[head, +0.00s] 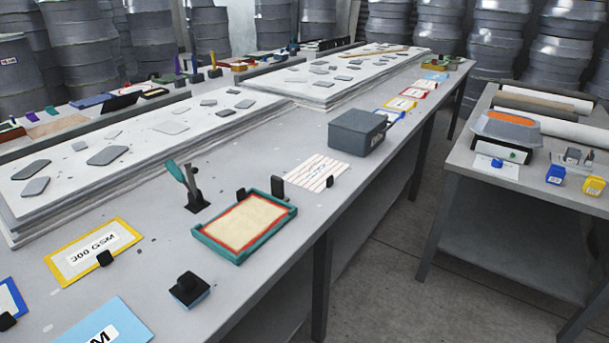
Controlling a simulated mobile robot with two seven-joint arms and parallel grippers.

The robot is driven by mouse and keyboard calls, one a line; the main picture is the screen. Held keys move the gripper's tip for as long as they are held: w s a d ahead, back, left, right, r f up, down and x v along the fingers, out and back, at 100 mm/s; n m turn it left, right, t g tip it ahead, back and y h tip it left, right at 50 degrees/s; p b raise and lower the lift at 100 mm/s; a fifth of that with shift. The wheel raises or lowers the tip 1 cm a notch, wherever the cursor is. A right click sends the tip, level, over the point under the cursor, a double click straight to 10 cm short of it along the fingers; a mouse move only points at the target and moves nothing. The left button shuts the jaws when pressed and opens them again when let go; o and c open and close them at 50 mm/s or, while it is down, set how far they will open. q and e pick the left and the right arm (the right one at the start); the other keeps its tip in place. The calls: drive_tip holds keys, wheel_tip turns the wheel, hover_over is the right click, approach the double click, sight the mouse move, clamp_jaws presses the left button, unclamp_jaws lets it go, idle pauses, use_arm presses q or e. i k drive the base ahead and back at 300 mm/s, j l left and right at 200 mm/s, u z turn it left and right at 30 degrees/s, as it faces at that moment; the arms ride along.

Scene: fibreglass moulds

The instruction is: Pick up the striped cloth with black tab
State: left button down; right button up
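The striped cloth (318,171), white with thin reddish stripes, lies flat on the long grey table. A small black tab (329,182) stands at its right front edge. Another dark upright block (278,187) stands by its left front corner. Neither of my grippers shows in the head view.
A grey box (357,132) stands just behind the cloth to the right. A teal-framed tray (245,226) lies in front of it to the left. A dark stand with a teal-handled tool (190,186) is further left. White mould boards (165,165) fill the table's back. Bare table lies left of the cloth.

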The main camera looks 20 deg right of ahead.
sight(318, 173)
drive_tip(key=i+l, duration=0.1)
drive_tip(key=l, duration=0.3)
drive_tip(key=i+l, duration=0.15)
drive_tip(key=l, duration=0.2)
drive_tip(key=i+l, duration=0.1)
drive_tip(key=l, duration=0.3)
drive_tip(key=i+l, duration=0.1)
drive_tip(key=l, duration=0.25)
drive_tip(key=i+l, duration=0.15)
drive_tip(key=l, duration=0.25)
drive_tip(key=i+l, duration=0.1)
drive_tip(key=l, duration=0.25)
drive_tip(key=i+l, duration=0.1)
drive_tip(key=l, duration=0.3)
